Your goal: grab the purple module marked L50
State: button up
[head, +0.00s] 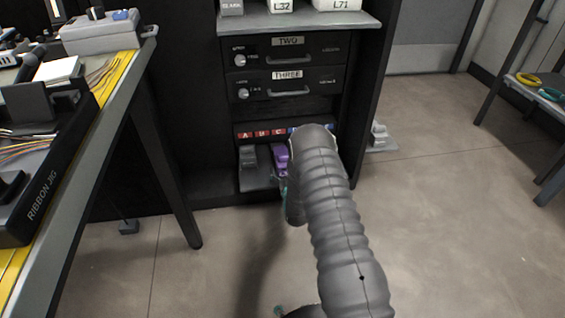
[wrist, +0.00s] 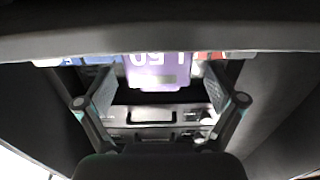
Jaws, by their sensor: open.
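The purple module marked L50 (head: 281,157) sits in the low bay of the black cabinet, right of a grey module, partly hidden by my arm. In the wrist view the purple module (wrist: 158,72) shows at the top centre, its label upside down. My gripper (wrist: 160,88) is open, its two fingers spread to the left and right of the module's picture position, with nothing held between them. I cannot tell whether the fingertips touch the module. In the head view my gripper is mostly hidden behind my arm.
The grey module (head: 248,157) stands close left of the purple one, under red A, B, C labels (head: 262,133). Drawers marked TWO (head: 290,48) and THREE (head: 288,83) are above. A workbench (head: 105,100) stands at the left.

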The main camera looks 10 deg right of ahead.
jog(key=shift+w+b, duration=0.4)
jog(key=shift+w, duration=2.4)
jog(key=c, duration=1.3)
